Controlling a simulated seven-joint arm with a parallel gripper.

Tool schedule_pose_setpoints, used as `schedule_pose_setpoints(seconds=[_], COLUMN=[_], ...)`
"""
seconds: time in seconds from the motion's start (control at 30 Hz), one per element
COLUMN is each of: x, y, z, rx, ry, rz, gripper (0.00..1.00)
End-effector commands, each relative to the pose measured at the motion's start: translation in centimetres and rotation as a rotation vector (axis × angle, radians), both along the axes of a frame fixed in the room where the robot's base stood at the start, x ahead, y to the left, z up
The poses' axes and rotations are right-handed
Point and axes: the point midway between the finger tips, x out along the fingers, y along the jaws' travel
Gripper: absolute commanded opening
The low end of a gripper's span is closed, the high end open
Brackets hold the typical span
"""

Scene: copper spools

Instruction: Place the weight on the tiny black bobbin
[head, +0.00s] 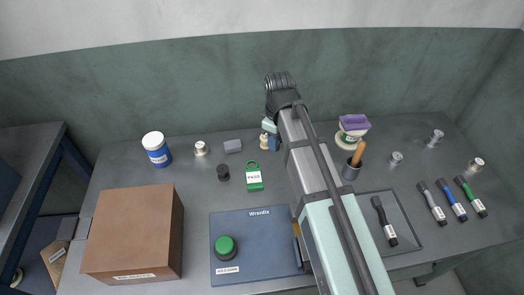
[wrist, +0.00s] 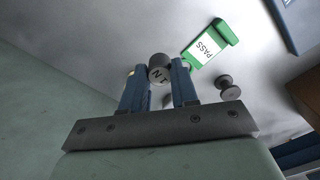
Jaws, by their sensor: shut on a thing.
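My gripper (wrist: 158,82) is shut on a small dark grey weight (wrist: 158,69) with pale letters on its face, held between the blue fingertips. In the head view my gripper (head: 271,140) is at the back middle of the bench, partly behind my arm, and I cannot make out the weight there. The tiny black bobbin (head: 223,173) stands on the bench to the left of my gripper. It also shows in the wrist view (wrist: 230,87), right of the fingers and apart from the weight. Its top looks bare.
A green PASS tag (head: 254,178) lies right of the bobbin. A grey block (head: 232,146) and a small spool (head: 200,148) are behind it. Bare bench lies left of the bobbin.

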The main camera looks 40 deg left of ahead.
Motion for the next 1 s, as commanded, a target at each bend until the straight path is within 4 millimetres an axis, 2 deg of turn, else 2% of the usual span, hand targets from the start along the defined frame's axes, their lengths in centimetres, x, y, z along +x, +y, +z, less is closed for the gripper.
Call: schedule_pose_setpoints(seconds=[0.17, 0.5, 0.77, 1.0], x=[-2.3, -9.6, -14.0, -13.8], y=[1.9, 8.1, 11.5, 11.3], z=[0.7, 2.9, 5.0, 5.3], rx=[0.001, 0.0, 0.001, 0.0], ry=[0.0, 0.0, 0.0, 0.0], rz=[0.045, 0.186, 0.202, -0.013], gripper=[0.0, 0.0, 0.0, 0.0])
